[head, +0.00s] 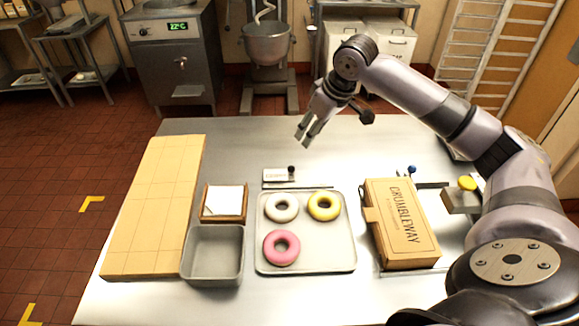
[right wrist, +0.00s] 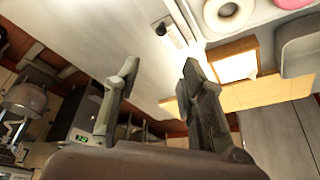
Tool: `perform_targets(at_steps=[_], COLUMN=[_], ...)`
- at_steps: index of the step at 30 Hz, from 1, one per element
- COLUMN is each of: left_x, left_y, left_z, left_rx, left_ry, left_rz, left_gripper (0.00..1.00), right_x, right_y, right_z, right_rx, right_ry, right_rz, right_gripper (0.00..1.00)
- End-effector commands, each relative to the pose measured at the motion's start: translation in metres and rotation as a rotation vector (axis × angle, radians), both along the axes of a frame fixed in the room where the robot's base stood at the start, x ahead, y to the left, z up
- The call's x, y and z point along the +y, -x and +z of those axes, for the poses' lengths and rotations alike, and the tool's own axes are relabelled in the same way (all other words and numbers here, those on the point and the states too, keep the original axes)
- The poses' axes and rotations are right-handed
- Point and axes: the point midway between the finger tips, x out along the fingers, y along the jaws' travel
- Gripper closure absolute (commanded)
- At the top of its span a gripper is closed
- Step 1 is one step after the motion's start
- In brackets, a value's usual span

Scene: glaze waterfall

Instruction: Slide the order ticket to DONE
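A small pale plate with unreadable lettering (head: 277,176) and a black knob (head: 291,169) lies on the steel table behind the donut tray. The plate also shows near the top of the right wrist view (right wrist: 174,35). Which part of it is the order ticket, and where DONE is, I cannot tell. My right gripper (head: 306,137) is above the back part of the table, beyond the plate and apart from it. Its two fingers stand apart in the right wrist view (right wrist: 157,72), with nothing between them. My left gripper is not in view.
A grey tray (head: 306,263) holds white, yellow and pink donuts. Left of it are a wooden holder with white paper (head: 224,200), a grey bin (head: 212,279) and a long tan board (head: 155,205). A CRUMBLEWAY box (head: 402,225) stands right. The table's back is clear.

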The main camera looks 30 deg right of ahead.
Motion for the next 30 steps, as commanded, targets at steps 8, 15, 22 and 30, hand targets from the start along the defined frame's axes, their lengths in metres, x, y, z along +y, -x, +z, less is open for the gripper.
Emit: perform_targets(at_steps=[8,15,22,30], left_x=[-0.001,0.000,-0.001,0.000], left_y=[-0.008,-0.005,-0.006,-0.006], left_z=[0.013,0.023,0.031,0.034], left_rx=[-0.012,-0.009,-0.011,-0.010], left_ry=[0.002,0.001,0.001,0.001], left_rz=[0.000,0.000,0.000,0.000], left_gripper=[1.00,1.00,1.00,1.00], right_x=[0.005,0.010,0.014,0.015], right_y=[-0.016,-0.036,-0.052,-0.061], right_z=[-0.041,-0.090,-0.132,-0.155], right_rx=[0.006,0.004,0.004,0.001], right_ry=[-0.002,-0.002,0.000,0.002], right_rz=[-0.001,-0.001,0.000,0.001], right_gripper=[0.62,0.62,0.62,0.62])
